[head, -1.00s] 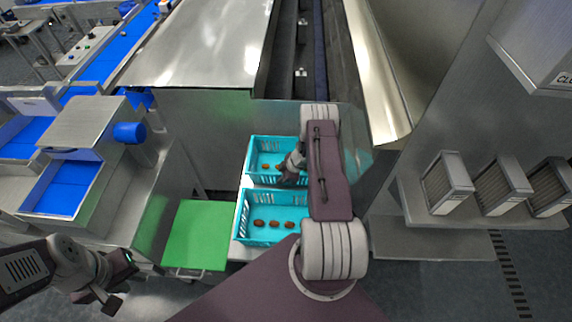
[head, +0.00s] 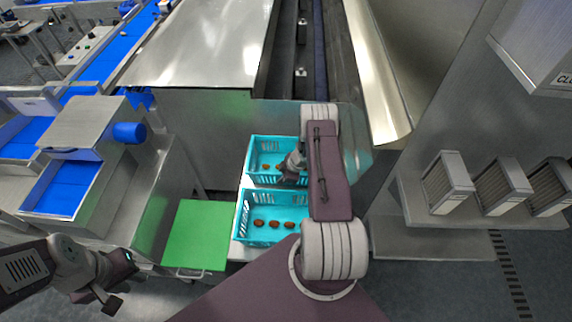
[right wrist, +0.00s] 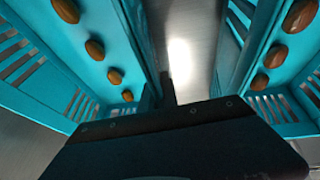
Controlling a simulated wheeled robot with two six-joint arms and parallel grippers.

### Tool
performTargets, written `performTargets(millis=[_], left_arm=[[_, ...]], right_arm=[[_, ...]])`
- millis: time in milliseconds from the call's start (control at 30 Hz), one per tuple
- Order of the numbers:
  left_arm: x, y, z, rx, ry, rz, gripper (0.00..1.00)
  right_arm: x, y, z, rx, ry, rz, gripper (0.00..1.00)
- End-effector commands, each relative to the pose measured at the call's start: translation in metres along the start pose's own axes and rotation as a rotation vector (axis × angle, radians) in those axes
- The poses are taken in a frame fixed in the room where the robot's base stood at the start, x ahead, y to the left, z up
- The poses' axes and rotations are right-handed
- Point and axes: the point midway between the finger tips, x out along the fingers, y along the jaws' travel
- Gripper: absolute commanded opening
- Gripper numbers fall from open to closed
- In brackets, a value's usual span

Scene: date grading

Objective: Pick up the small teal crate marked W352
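Two teal crates holding brown dates stand one behind the other: a rear crate (head: 250,160) and a front crate (head: 240,218). No W352 mark is readable on either. My right gripper (head: 284,180) is at the right part of the rear crate, near where the crates meet; my arm hides their right ends. In the right wrist view, the dark fingers (right wrist: 160,95) point down beside the wall of the left-hand crate (right wrist: 143,45), with the other crate (right wrist: 262,40) to the right across a gap. Whether they grip the wall is unclear. My left gripper (head: 118,292) is at lower left, far from the crates.
A green panel (head: 200,235) lies left of the front crate. A steel machine wall (head: 200,130) rises behind the crates. Grey slatted units (head: 445,185) stand on a shelf at the right. Blue trays (head: 68,190) are at the left.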

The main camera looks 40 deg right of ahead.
Motion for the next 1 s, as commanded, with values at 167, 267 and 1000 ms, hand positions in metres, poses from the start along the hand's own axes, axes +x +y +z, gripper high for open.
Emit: performTargets(millis=[167,267,1000], left_arm=[[0.0,0.0,0.0,0.0,0.0,0.0,0.25],[0.002,0.0,0.0,0.0,0.0,0.0,0.25],[0.016,0.0,0.002,0.0,0.0,0.0,0.25]], right_arm=[[0.0,0.001,0.0,0.0,0.0,0.001,0.0],[-0.001,0.001,-0.001,-0.001,0.0,0.002,0.0],[-0.06,0.009,-0.037,-0.003,0.001,0.0,0.0]])
